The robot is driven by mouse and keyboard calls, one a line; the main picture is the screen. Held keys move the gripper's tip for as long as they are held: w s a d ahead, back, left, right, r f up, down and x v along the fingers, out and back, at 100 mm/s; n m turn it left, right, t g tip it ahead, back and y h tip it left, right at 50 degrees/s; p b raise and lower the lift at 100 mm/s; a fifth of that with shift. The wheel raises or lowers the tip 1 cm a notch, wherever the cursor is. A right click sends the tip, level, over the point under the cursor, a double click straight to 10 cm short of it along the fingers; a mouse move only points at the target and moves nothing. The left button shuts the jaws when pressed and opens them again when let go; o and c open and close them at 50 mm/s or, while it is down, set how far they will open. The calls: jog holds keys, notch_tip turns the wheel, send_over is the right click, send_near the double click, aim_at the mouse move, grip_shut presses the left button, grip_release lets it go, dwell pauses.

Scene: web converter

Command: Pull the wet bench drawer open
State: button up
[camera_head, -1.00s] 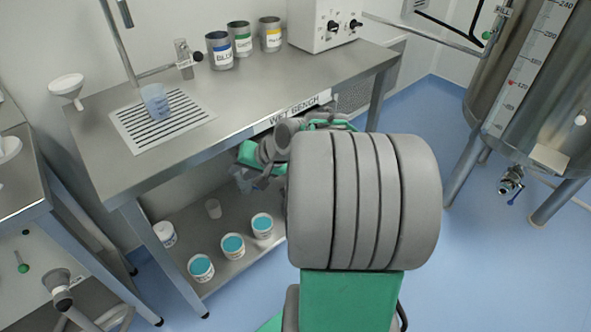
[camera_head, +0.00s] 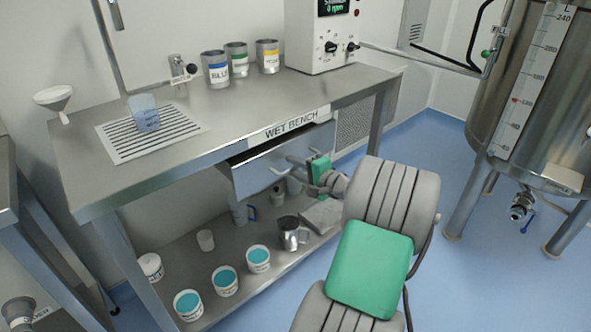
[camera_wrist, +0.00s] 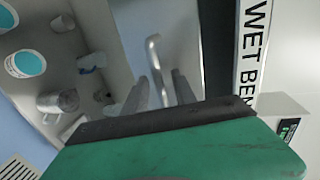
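The wet bench drawer (camera_head: 262,170) is a grey metal box front under the bench's "WET BENCH" label. It stands out from the bench, with a dark gap along its top edge. In the wrist view, the drawer front (camera_wrist: 183,25) fills the upper middle, with a bent silver bar handle (camera_wrist: 153,50). My gripper (camera_head: 297,162) is at the handle near the drawer's right part. Its two grey fingers (camera_wrist: 160,85) lie on either side of the bar, closely around it. The exact contact is hard to see. My arm hides part of the drawer's right side.
The bench top (camera_head: 225,110) holds cans, a blue beaker (camera_head: 144,113) and a control box (camera_head: 320,35). The lower shelf (camera_head: 205,262) holds tubs, cups and a metal jug (camera_head: 289,233). A steel tank (camera_head: 480,110) stands right. Blue floor (camera_head: 440,150) lies between bench and tank.

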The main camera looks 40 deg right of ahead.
grip_shut()
dwell(1.4)
